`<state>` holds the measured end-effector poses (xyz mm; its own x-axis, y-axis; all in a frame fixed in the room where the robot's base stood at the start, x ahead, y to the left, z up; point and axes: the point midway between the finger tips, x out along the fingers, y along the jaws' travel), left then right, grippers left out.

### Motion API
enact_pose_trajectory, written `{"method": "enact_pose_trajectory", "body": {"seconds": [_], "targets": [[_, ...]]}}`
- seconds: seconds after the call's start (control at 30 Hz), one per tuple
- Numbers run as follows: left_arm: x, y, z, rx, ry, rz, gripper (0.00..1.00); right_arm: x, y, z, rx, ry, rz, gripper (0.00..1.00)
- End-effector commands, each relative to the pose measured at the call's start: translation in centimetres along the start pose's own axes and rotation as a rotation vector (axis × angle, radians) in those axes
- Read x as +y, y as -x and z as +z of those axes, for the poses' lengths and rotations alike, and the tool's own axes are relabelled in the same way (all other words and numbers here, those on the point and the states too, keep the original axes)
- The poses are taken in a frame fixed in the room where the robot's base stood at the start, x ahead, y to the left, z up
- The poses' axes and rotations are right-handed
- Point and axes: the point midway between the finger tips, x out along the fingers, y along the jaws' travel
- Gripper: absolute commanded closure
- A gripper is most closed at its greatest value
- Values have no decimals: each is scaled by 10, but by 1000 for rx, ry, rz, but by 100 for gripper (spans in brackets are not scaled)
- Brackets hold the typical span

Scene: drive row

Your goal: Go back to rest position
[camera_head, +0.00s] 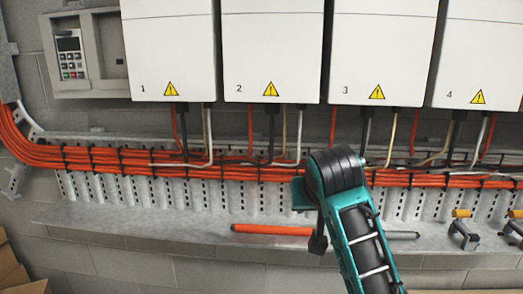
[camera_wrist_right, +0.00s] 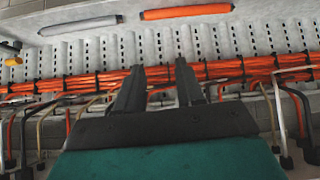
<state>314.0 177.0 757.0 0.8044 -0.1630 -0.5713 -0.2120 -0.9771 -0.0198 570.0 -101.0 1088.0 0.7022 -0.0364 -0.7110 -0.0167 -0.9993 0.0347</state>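My right arm, teal and black, rises from the bottom of the head view, with its wrist in front of the cable tray; its fingertips are hidden there. In the right wrist view my right gripper (camera_wrist_right: 160,78) has two dark fingers standing apart with nothing held between them. The fingers point toward the orange cable bundle (camera_wrist_right: 225,70), which runs along the tray behind them. I cannot tell how close they are to it. The same bundle (camera_head: 230,172) crosses the head view. My left gripper is not in view.
Several numbered white cabinets (camera_head: 272,50) hang above. A metal shelf (camera_head: 150,226) below carries an orange rod (camera_head: 272,230), a grey rod (camera_head: 403,235) and yellow-handled clamps (camera_head: 463,235) at the right. A keypad panel (camera_head: 70,55) is at upper left. Thin wires hang from the cabinets.

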Motion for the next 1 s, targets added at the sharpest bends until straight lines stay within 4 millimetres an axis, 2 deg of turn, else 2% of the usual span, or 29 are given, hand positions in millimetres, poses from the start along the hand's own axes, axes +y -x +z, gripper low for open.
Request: {"method": "enact_pose_trajectory", "body": {"seconds": [0.03, 0.2, 0.47, 0.67, 0.8, 1.0], "targets": [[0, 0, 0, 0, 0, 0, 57, 6, -11, 25, -31, 0, -7, 63], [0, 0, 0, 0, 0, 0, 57, 24, -30, 95, -109, 9, -29, 63], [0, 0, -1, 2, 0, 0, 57, 50, -35, 203, -222, 32, -50, 63], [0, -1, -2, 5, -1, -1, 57, 70, -19, 279, -303, 61, -62, 63], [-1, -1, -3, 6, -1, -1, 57, 82, 1, 326, -358, 87, -71, 63], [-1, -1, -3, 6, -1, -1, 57, 96, 34, 379, -425, 129, -85, 63]]}}
